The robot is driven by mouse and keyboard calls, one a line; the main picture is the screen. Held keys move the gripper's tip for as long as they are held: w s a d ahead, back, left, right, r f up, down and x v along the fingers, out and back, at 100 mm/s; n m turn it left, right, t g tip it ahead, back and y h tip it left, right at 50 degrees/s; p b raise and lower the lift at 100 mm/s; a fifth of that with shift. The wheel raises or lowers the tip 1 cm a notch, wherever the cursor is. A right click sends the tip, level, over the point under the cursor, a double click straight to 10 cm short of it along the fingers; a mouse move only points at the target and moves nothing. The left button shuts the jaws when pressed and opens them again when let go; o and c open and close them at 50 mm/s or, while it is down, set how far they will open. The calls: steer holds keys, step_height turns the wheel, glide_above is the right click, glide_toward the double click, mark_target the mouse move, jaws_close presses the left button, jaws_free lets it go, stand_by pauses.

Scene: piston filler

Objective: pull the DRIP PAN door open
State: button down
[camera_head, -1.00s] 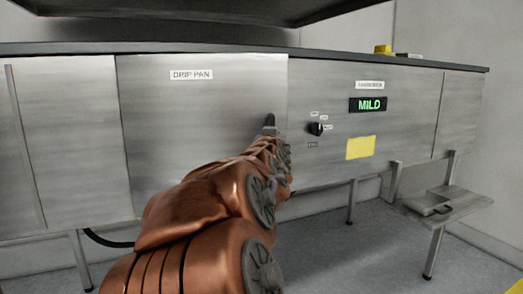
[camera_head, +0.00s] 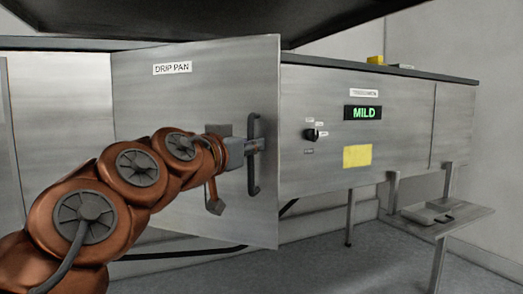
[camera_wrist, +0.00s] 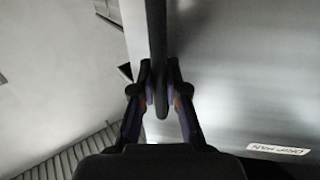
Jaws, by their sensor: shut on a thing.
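The DRIP PAN door (camera_head: 195,95) is a grey steel panel with a white label, and it stands swung partly open towards me. Its dark vertical bar handle (camera_head: 254,178) is near the door's right edge. My gripper (camera_head: 256,146) is at the middle of that handle. In the wrist view my gripper (camera_wrist: 161,95) has its two fingers on either side of the dark handle (camera_wrist: 157,40), shut on it. The door (camera_wrist: 240,75) fills the right side of that view, with its label at the lower right. The inside behind the door is mostly hidden.
To the right is a fixed panel with a black knob (camera_head: 312,134), a green MILD display (camera_head: 362,112) and a yellow note (camera_head: 357,156). A small shelf (camera_head: 445,218) stands low at the right. A dark slab hangs overhead. Floor shows beneath the cabinet.

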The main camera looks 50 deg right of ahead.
steer(key=shift+s+a+m+g, duration=0.25)
steer(key=shift+a+g, duration=0.25)
steer(key=shift+a, duration=0.4)
steer(key=c, duration=1.2)
jaws_free()
steer(key=shift+r, duration=0.1)
glide_toward(262, 94)
steer(key=shift+w+d, duration=0.15)
steer(key=shift+d, duration=0.85)
steer(key=shift+w+d, duration=0.15)
steer(key=shift+d, duration=0.9)
